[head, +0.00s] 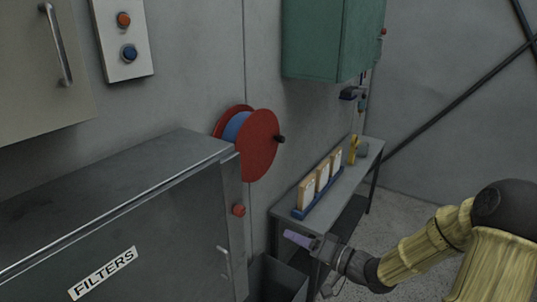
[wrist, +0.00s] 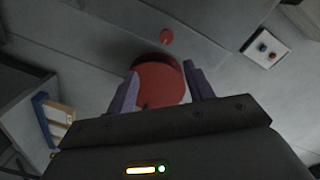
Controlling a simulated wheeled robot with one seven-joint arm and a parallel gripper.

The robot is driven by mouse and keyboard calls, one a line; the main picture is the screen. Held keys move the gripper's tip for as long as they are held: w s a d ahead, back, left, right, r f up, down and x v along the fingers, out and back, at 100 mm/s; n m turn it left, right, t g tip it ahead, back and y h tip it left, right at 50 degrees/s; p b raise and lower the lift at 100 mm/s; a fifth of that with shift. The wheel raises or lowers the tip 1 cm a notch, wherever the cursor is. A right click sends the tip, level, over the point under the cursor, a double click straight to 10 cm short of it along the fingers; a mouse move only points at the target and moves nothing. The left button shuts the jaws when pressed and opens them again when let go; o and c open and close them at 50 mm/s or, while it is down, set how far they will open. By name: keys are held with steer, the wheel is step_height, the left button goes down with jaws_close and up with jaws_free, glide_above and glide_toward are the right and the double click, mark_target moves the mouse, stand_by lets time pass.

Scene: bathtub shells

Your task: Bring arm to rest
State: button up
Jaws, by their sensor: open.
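My arm, in a yellow sleeve, reaches in from the right of the head view. My gripper (head: 298,238) is in front of the small bench, pointing left, its purple fingers in free space. In the wrist view my gripper (wrist: 158,85) shows two purple fingers spread apart with nothing held between them. Behind the gap between them is the red hose reel (wrist: 160,82), some way off. The same red reel (head: 258,145) is on the wall in the head view, with a blue coil and a dark knob.
A grey cabinet (head: 150,225) labelled FILTERS fills the lower left. A bench (head: 345,185) with a blue rack (head: 318,195) of boxes stands behind my gripper. A grey bin (head: 275,280) is below it. A green cabinet (head: 325,40) and a button panel (head: 124,38) hang on the wall.

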steer(key=s+d+f+g+h, duration=0.2)
steer(key=d+f+g+h, duration=0.15)
steer(key=f+h, duration=0.6)
steer(key=s+r+g+h, duration=0.1)
steer(key=s+g+h, duration=0.1)
steer(key=s, duration=0.5)
steer(key=s+r+g+h+b, duration=0.1)
steer(key=s+r+g+h, duration=0.1)
steer(key=s, duration=0.5)
steer(key=shift+s+d+g, duration=0.25)
steer(key=shift+s+g, duration=0.1)
steer(key=shift+g, duration=0.1)
steer(key=shift+c, duration=1.3)
steer(key=shift+a, duration=0.1)
steer(key=shift+c, duration=0.4)
